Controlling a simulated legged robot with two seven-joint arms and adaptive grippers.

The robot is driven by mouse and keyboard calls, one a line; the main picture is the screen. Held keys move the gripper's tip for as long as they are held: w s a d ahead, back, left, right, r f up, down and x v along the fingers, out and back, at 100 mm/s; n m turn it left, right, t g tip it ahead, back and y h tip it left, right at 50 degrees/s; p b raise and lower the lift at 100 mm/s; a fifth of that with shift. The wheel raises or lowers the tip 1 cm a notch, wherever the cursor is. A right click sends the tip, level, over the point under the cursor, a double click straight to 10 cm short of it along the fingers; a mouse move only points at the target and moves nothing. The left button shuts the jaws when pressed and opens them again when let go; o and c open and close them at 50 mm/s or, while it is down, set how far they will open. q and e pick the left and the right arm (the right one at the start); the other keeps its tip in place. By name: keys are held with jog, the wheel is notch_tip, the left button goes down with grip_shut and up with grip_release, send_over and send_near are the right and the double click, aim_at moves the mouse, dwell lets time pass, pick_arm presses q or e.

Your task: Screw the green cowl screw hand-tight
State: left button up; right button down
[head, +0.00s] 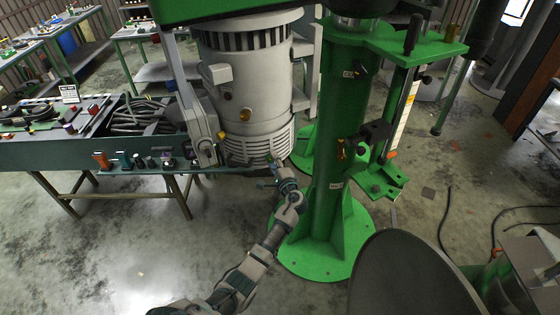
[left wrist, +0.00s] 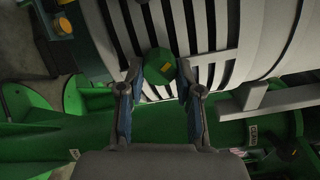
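The green cowl screw (left wrist: 161,62) has a round green head with a small yellow mark and sits against the slatted grille of the grey motor cowl (left wrist: 215,40). In the left wrist view my left gripper (left wrist: 161,70) has one fingertip on each side of the screw head, close against it, and appears shut on it. In the head view my left gripper (head: 275,168) reaches up to the lower grille of the motor cowl (head: 250,100); the screw there is small and mostly hidden. My right gripper is not in view.
A green column (head: 340,130) on a round base stands right beside my left arm. A green bench (head: 120,170) with knobs and cables lies left of the motor. A large grey rounded shape (head: 415,275) fills the lower right. Cables lie on the floor at right.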

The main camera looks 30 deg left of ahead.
pick_arm(q)
jog(key=o, duration=0.4)
jog(key=shift+r, duration=0.4)
jog(key=shift+s+d, duration=0.1)
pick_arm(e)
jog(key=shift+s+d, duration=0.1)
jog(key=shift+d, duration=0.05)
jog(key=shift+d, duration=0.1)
pick_arm(q)
jog(key=v, duration=1.2)
jog(key=shift+d, duration=0.25)
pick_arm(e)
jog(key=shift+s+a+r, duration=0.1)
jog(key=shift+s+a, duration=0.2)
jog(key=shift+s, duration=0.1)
pick_arm(q)
jog(key=shift+a, duration=0.2)
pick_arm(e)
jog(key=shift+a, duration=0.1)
